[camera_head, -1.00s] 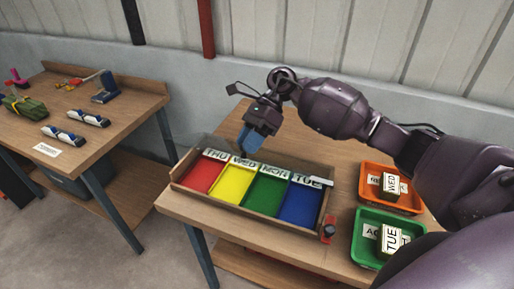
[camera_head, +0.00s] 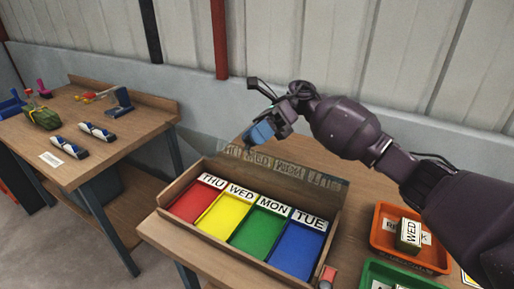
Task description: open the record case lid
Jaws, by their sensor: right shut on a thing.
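The record case (camera_head: 165,215) is a wooden tray on the right-hand table, with red, yellow, green and blue compartments labelled THU, WED, MON and TUE. Its see-through lid (camera_head: 325,182) stands raised along the back edge, with faint copies of the labels showing in it. The compartments are uncovered from the front. My right gripper (camera_head: 254,139) reaches in from the right, above the case's back edge. Its blue fingers are shut at the lid's upper edge; the exact contact is too small to see. My left gripper is not in view.
An orange tray (camera_head: 380,238) with a WED block (camera_head: 408,234) stands to the right, and a green tray (camera_head: 375,274) is in front of it. A small red-and-dark item (camera_head: 327,276) is by the case's front right corner. Another table (camera_head: 105,150) with tools stands left.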

